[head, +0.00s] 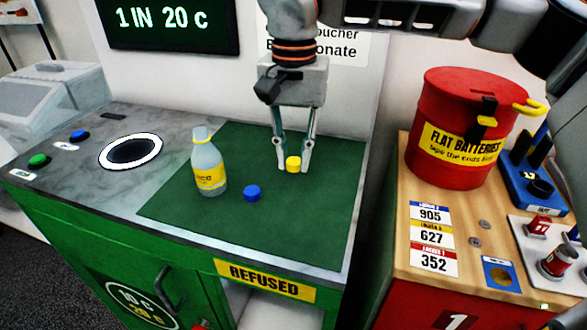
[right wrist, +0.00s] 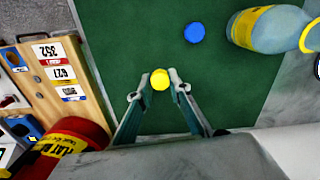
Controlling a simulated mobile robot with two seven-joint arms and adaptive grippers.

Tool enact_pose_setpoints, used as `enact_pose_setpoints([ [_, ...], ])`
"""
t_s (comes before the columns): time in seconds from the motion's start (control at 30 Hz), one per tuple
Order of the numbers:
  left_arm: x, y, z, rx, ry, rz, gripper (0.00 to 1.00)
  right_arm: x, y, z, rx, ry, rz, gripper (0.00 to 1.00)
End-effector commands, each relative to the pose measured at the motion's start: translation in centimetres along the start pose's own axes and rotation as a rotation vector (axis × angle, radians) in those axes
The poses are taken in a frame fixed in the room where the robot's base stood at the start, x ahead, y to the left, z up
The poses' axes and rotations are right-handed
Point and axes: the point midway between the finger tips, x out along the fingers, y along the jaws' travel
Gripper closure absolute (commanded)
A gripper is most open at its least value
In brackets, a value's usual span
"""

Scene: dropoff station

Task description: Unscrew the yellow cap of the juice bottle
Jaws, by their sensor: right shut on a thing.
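The juice bottle (head: 209,168) stands upright on the green mat, clear with a yellow label. In the right wrist view the bottle (right wrist: 270,29) is at the top right. The yellow cap (head: 293,162) is between the fingertips of my right gripper (head: 293,169), which is shut on it, to the right of the bottle and apart from it. The cap (right wrist: 160,79) also shows between the fingertips (right wrist: 154,84) in the right wrist view. Its exact height over the mat is unclear. My left gripper is not in view.
A blue cap (head: 251,193) lies on the green mat (head: 240,150) right of the bottle. A round hole with a white ring (head: 156,141) and green and blue buttons are on the left. A red battery bin (head: 458,115) stands on the wooden counter at right.

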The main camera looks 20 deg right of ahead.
Motion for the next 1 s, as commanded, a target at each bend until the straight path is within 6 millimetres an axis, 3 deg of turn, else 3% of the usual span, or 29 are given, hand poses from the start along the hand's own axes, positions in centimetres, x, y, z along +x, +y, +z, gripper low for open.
enact_pose_setpoints([
  [0.2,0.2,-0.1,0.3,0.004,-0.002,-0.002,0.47,3.3,0.0,0.0,-0.001,-0.004,0.003,1.00],
  [0.6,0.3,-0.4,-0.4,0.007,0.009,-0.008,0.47,3.6,0.0,0.0,-0.001,-0.002,0.002,1.00],
  [0.63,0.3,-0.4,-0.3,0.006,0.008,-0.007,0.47,3.6,0.0,0.0,-0.001,-0.001,0.001,0.74],
  [0.67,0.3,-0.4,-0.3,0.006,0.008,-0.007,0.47,3.6,0.0,0.0,-0.001,-0.001,0.001,0.66],
  [1.0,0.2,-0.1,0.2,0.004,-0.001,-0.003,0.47,3.5,0.0,0.0,0.000,-0.001,0.001,0.65],
])
